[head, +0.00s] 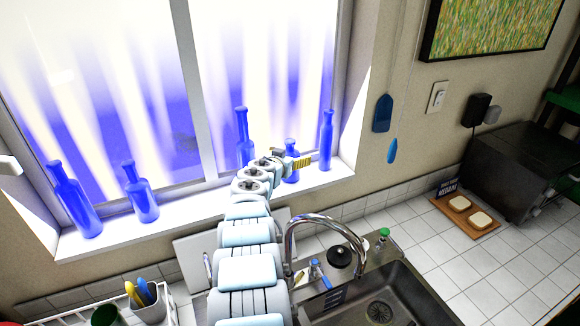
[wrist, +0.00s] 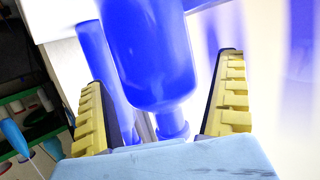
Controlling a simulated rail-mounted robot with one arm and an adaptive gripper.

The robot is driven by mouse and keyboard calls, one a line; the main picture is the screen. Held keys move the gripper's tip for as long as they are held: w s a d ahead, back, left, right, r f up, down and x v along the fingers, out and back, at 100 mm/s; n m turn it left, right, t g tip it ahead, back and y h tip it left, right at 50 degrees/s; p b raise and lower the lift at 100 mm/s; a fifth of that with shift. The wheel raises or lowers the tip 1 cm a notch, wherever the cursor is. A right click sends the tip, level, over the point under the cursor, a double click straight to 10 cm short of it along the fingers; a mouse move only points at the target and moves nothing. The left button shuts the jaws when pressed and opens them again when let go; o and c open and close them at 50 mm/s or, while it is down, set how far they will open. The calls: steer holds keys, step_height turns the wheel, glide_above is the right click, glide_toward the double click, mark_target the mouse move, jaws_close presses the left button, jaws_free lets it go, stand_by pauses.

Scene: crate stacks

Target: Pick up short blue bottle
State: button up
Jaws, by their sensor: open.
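The short blue bottle (head: 291,143) stands on the white window sill, second from the right. My gripper (head: 293,159) is in front of it and hides part of its body. In the wrist view, my gripper (wrist: 163,72) is open, with its yellow ridged fingers apart. A blue bottle (wrist: 150,50), seemingly this one, shows upside down between the fingers, its narrow neck toward the palm. Gaps show on both sides of its body, so the fingers are not closed on it. How deep it sits between them is hard to tell.
A slim tall blue bottle (head: 326,140) stands close on the right, and also shows in the wrist view (wrist: 100,65). Another tall bottle (head: 242,130) stands to the left. Two more bottles stand far left. The faucet (head: 325,222) and sink (head: 390,290) lie below the sill.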

steer(key=shift+c, duration=0.3)
steer(key=c, duration=1.3)
steer(key=shift+r+p, duration=0.2)
steer(key=shift+p, duration=0.15)
